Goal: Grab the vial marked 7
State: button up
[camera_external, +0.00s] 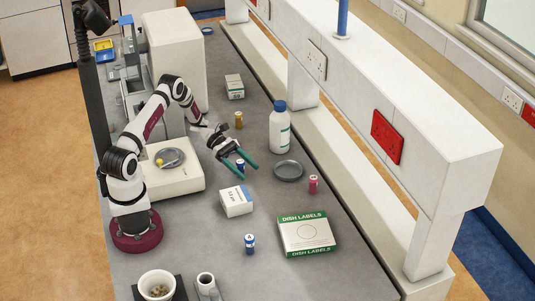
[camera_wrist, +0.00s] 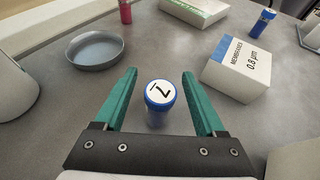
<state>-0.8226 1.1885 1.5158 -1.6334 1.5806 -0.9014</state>
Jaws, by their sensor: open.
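A vial with a blue cap (camera_wrist: 159,97) stands upright on the bench. Its white top label carries a black mark that looks like an underlined 7 turned upside down. In the external view the same vial (camera_external: 240,165) is partly hidden by my teal fingers. My gripper (camera_wrist: 160,72) is open, with one finger on each side of the vial and visible gaps to both. It also shows in the external view (camera_external: 250,171), pointing down toward the bench. Another blue-capped vial (camera_external: 249,244) stands nearer the front; its label is too small to read.
A white membrane box (camera_external: 236,202) stands near the vial, and a grey dish (camera_external: 288,170) lies beyond it. A pink vial (camera_external: 313,184), an amber vial (camera_external: 238,120), a white bottle (camera_external: 279,130) and a dish-labels box (camera_external: 306,232) stand around. A balance (camera_external: 180,185) is on the left.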

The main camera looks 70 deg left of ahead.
jog(key=shift+w+d+f, duration=0.2)
jog(key=shift+w+d, duration=0.05)
jog(key=shift+d, duration=0.15)
grip_shut()
